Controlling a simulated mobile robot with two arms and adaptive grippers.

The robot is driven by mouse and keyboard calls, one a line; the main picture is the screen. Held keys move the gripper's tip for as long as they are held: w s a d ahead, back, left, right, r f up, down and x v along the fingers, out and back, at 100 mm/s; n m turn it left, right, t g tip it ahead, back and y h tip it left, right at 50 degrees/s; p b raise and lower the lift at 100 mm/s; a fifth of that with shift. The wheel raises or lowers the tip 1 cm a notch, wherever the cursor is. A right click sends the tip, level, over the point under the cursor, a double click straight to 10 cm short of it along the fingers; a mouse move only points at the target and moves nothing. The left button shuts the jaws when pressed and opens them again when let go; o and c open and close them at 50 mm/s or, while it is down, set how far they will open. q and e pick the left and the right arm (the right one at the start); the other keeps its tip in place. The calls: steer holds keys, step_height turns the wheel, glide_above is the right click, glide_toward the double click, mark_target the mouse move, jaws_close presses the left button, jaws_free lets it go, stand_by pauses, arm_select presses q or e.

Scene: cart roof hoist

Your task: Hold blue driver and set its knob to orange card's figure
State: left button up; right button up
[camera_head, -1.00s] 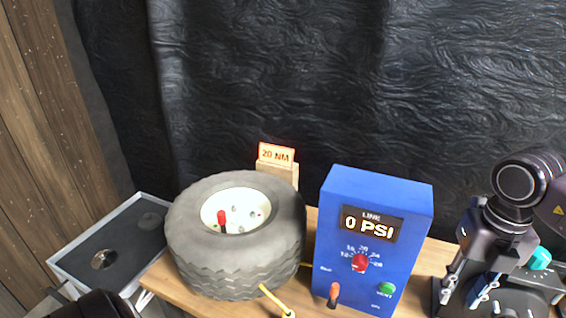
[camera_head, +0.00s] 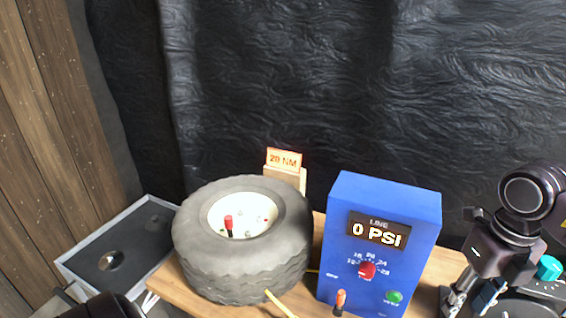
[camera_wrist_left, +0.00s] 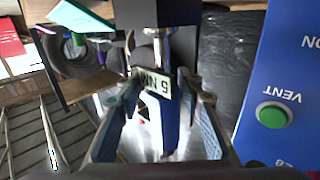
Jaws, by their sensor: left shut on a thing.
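The orange card (camera_head: 284,159) stands on a wooden block behind the wheel in the head view and reads 20 NM. In the left wrist view, my left gripper (camera_wrist_left: 155,135) is shut on the blue driver (camera_wrist_left: 172,125). A white label (camera_wrist_left: 150,82) by the driver reads 5 NM, upside down in that view. The driver's knob is not clearly made out, and the driver does not show in the head view.
A tyred wheel (camera_head: 242,260) and a blue gauge box (camera_head: 348,200) reading 0 PSI stand on the wooden bench. The box's green vent button (camera_wrist_left: 272,115) is close beside my left gripper. A teal knob (camera_head: 549,267) is at far right. A grey tray (camera_head: 130,238) stands left.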

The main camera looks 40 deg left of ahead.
steer(key=n, duration=0.5)
steer(key=shift+a+f, duration=0.15)
steer(key=shift+f, duration=0.2)
steer(key=n, duration=0.4)
steer(key=shift+a+f, duration=0.1)
steer(key=shift+f, duration=4.2)
steer(key=shift+r, duration=1.55)
